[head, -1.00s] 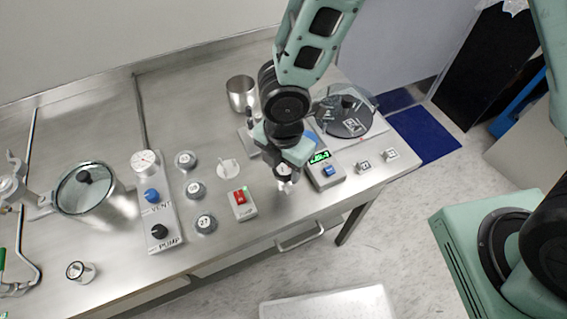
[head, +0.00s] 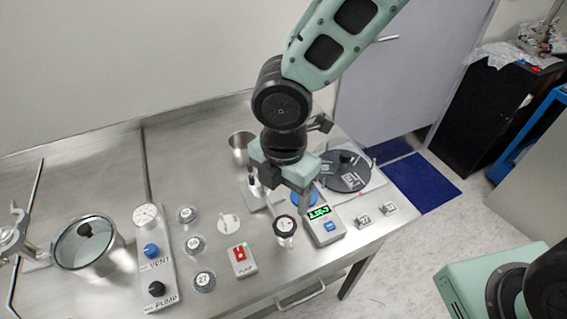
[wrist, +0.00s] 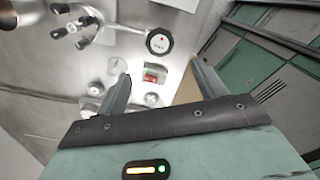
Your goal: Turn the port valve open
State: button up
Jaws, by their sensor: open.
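A round black-rimmed knob with a white face and a red mark (head: 286,226) stands near the bench's front edge. It also shows at the top of the wrist view (wrist: 159,41); its lettering is too small to read surely. My gripper (head: 282,185) is open and empty, above and slightly behind this knob, apart from it. Its spread fingers show in the wrist view (wrist: 162,72). A panel at left carries a blue knob marked VENT (head: 151,251) and a black knob marked PUMP (head: 156,289). I cannot tell surely which fitting is the port valve.
A red switch box (head: 242,260), several round weights, a scale with a green display (head: 322,226) and a glass-lidded pot (head: 88,243) stand on the steel bench. A metal cup (head: 239,147) and a dark-disc device (head: 345,172) are behind. A post (head: 254,185) stands close to my gripper.

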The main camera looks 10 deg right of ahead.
notch_tip(320, 180, up, 6)
jog(key=shift+r, duration=0.25)
dwell(0.5)
